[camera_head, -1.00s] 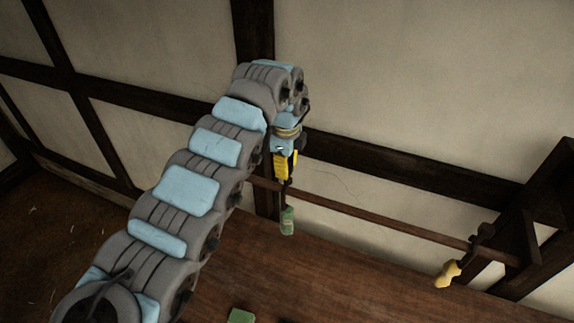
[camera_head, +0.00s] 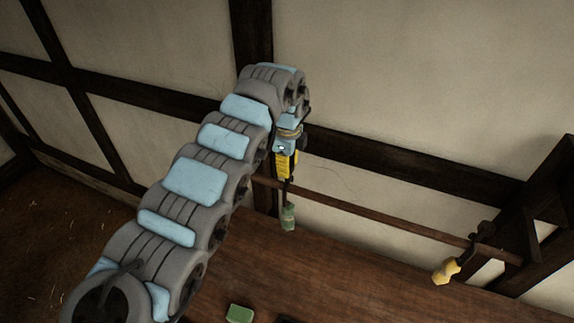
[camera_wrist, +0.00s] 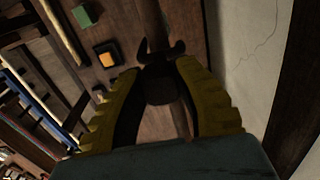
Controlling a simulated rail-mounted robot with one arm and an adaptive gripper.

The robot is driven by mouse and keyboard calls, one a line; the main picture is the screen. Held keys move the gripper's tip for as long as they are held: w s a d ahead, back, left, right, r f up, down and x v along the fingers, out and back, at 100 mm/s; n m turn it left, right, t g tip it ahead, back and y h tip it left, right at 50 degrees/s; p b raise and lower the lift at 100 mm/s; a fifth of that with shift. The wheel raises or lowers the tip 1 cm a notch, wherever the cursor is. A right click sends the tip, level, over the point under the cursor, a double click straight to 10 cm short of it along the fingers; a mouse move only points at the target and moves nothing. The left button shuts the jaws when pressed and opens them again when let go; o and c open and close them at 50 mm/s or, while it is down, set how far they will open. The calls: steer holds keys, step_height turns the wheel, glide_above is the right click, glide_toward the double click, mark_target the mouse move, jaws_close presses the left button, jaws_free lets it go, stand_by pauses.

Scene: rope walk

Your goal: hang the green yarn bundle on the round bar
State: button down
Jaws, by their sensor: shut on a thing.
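The green yarn bundle (camera_head: 288,217) hangs below my gripper (camera_head: 287,190) in the head view, level with the bar's left part. My gripper points down and is shut on the bundle's dark upper part. In the wrist view the yellow fingers of my gripper (camera_wrist: 160,60) close around a dark piece; the green of the bundle is not clear there. The round bar (camera_head: 380,222) runs from behind my gripper to the right. In the wrist view a brown length that looks like the bar (camera_wrist: 151,18) passes beyond the fingertips. I cannot tell whether the bundle touches the bar.
A yellow piece on a dark holder (camera_head: 446,271) is at the bar's right end, by a dark timber frame (camera_head: 524,235). A green block (camera_head: 240,313) lies on the wooden surface (camera_head: 330,280). The plaster wall (camera_head: 430,80) is close behind.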

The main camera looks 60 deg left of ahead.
steer(key=c, duration=0.8)
jaws_free()
steer(key=shift+c, duration=0.2)
step_height(320, 180, up, 12)
steer(key=shift+r, duration=0.1)
